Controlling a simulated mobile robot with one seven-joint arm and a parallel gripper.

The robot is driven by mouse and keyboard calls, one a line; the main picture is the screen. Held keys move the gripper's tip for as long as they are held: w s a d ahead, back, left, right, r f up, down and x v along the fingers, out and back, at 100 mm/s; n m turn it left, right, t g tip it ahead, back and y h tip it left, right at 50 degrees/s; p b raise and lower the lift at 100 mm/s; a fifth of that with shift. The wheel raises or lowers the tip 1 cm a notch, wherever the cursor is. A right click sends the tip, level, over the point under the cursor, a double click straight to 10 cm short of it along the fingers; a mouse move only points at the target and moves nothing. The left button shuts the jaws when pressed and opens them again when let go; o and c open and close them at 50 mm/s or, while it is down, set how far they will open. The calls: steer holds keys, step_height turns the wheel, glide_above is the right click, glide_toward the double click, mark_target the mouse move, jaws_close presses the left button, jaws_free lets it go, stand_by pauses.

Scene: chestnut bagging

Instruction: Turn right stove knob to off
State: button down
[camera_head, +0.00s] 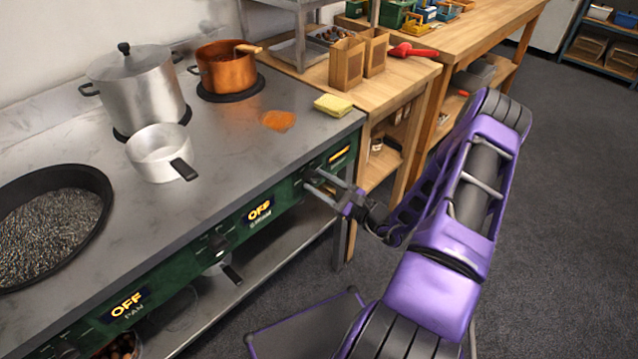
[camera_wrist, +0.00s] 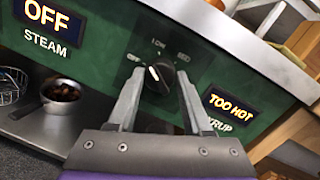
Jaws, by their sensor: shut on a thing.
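The right stove knob (camera_wrist: 159,77) is black with a white pointer mark, set in the green front panel. The mark points to the upper left, between the OFF and LOW labels. The display to its right (camera_wrist: 231,107) reads TOO HOT, with SYRUP below, partly hidden. My gripper (camera_wrist: 160,76) has a finger on each side of the knob and is shut on it. In the head view my gripper (camera_head: 318,182) reaches the panel near its right end, just left of the lit display (camera_head: 341,156).
A copper pot (camera_head: 226,72) stands on the back right burner. A steel pot (camera_head: 137,92), small saucepan (camera_head: 160,152) and black pan (camera_head: 106,211) also sit on the stovetop. The STEAM display (camera_wrist: 47,18) reads OFF. A lower shelf (camera_head: 278,245) runs beneath the panel.

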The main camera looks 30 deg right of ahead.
steer(key=n+b, duration=0.1)
steer(key=n, duration=0.6)
steer(key=shift+g, duration=0.4)
stand_by(0.3)
steer(key=shift+c, duration=1.6)
jaws_free()
steer(key=shift+r, duration=0.1)
steer(key=v, duration=1.7)
steer(key=shift+s, duration=0.25)
